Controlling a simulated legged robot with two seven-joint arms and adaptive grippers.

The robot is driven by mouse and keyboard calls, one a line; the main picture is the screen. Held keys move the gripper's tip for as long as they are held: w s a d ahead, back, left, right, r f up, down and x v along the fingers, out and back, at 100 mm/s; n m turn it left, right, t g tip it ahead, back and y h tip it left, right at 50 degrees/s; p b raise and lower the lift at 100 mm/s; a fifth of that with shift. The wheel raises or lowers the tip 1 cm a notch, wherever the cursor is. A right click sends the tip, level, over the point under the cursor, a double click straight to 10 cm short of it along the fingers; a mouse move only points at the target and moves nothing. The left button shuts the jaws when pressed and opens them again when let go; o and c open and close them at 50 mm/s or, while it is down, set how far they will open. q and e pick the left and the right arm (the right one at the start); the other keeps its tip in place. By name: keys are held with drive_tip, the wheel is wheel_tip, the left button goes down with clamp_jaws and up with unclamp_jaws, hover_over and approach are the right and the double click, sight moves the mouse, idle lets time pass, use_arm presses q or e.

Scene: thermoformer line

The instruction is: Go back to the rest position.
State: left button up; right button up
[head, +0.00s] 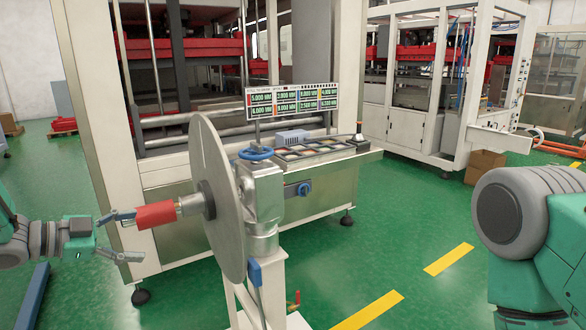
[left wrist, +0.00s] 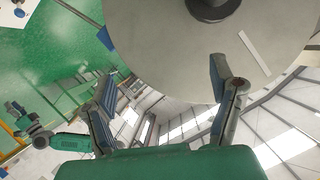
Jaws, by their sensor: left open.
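My left gripper (head: 126,237) is open at the left of the head view. Its upper finger is by the near end of a red handle (head: 156,214), and its lower finger is below it. I cannot tell whether they touch. The handle sticks out from the hub of a large grey disc (head: 219,240) on a stand. In the left wrist view, the two fingers of the left gripper (left wrist: 165,84) are spread with nothing seen between them, and the disc (left wrist: 200,60) fills the top. My right arm (head: 535,225) shows at the right edge; its gripper is out of the head view.
A blue handwheel (head: 256,153) sits on the stand behind the disc. The machine's control panel (head: 315,150) and a number display (head: 288,101) are beyond it. A cardboard box (head: 485,166) is at the back right. Green floor (head: 395,245) is free between stand and right arm.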

use_arm(q)
drive_tip(key=s+d+f+n+g+y, duration=0.1)
drive_tip(key=s+f+n+y, duration=0.15)
drive_tip(key=s+f, duration=0.4)
drive_tip(key=s+d+f+n+y, duration=0.2)
drive_tip(key=s+f+n, duration=0.15)
drive_tip(key=f, duration=0.55)
drive_tip(key=s+d+f+n+g+y, duration=0.1)
drive_tip(key=s+f+n+y, duration=0.1)
drive_tip(key=s+f+n, duration=0.45)
drive_tip(key=s+a+f+n+g+y, duration=0.15)
drive_tip(key=s+f+g, duration=0.3)
drive_tip(key=s, duration=0.75)
drive_tip(key=s+f+n+g+y, duration=0.1)
drive_tip(key=s+f+g+y, duration=0.3)
drive_tip(key=s, duration=0.8)
wheel_tip(320, 180, down, 18)
drive_tip(key=w+d+t+h+b, duration=0.1)
drive_tip(key=b, duration=1.6)
drive_tip(key=shift+d+h, duration=0.3)
drive_tip(key=shift+d, duration=0.05)
use_arm(e)
wheel_tip(320, 180, down, 17)
drive_tip(key=shift+s+a+r, duration=0.2)
drive_tip(key=shift+a, duration=0.1)
